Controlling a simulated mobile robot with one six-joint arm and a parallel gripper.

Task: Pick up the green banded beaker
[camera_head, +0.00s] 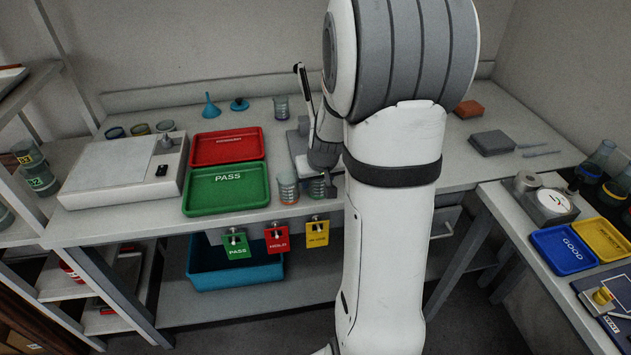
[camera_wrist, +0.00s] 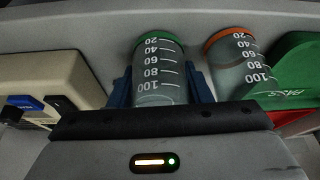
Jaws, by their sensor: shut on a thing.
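The green banded beaker (camera_wrist: 158,75) is a clear cup with white graduation marks and a green rim band. It sits between the blue fingers of my gripper (camera_wrist: 160,88) in the wrist view, and the jaws are shut on it. In the head view my gripper (camera_head: 325,178) is low at the table's front edge, with the beaker (camera_head: 316,189) partly hidden by it. I cannot tell whether the beaker is clear of the table. An orange banded beaker (camera_wrist: 238,62) stands close beside it; it also shows in the head view (camera_head: 287,187).
The green PASS tray (camera_head: 227,188) and red tray (camera_head: 226,146) lie left of the beakers. Hanging tags (camera_head: 277,238) are below the table edge. Another beaker (camera_head: 281,107) stands farther back. A beige device (camera_wrist: 55,80) is near the gripper in the wrist view.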

